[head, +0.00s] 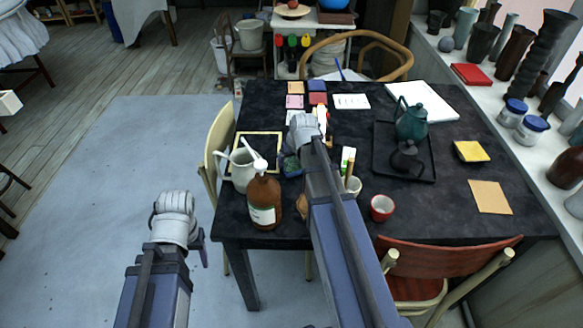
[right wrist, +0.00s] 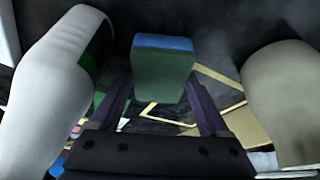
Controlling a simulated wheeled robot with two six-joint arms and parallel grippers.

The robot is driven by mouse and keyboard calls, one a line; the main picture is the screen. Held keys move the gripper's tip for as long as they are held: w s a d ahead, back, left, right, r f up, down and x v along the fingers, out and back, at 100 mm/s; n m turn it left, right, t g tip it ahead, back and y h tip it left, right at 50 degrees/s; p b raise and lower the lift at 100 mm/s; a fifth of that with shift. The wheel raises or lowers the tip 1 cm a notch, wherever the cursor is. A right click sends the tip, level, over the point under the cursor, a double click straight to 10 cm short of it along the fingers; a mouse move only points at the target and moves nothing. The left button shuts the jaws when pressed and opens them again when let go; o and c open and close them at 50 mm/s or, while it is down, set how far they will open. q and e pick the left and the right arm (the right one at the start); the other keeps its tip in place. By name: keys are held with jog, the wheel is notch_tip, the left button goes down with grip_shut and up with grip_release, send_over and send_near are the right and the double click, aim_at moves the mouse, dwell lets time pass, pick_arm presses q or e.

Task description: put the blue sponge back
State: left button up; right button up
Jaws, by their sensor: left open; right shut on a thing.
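The sponge (right wrist: 163,72), a block with a green face and a blue edge, is between the fingers of my right gripper (right wrist: 160,95) in the right wrist view. In the head view a small blue and green part of it (head: 291,166) shows below my right gripper (head: 300,140), above the left part of the black table. The fingers there are mostly hidden by the wrist. My left gripper (head: 178,215) is open and empty, over the floor left of the table.
A cream-edged dark tray (head: 238,142) lies at the table's left edge. A white jug (head: 242,172), brown pump bottle (head: 264,203), small cup (head: 354,186) and red cup (head: 382,208) stand near my right arm. A teal teapot (head: 411,122) stands on a black tray (head: 383,165).

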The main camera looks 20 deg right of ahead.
pick_arm(q)
jog(key=shift+f, duration=0.2)
pick_arm(e)
jog(key=shift+f, duration=0.25)
jog(key=shift+f, duration=0.2)
pick_arm(q)
jog(key=shift+f, duration=0.15)
pick_arm(e)
jog(key=o, duration=1)
jog(key=shift+o, duration=0.2)
jog(key=shift+r, duration=0.1)
pick_arm(q)
notch_tip(320, 180, up, 11)
jog(key=p, duration=1.1)
jog(key=shift+r, duration=0.2)
pick_arm(e)
jog(key=v, duration=1.2)
jog(key=shift+r, duration=0.15)
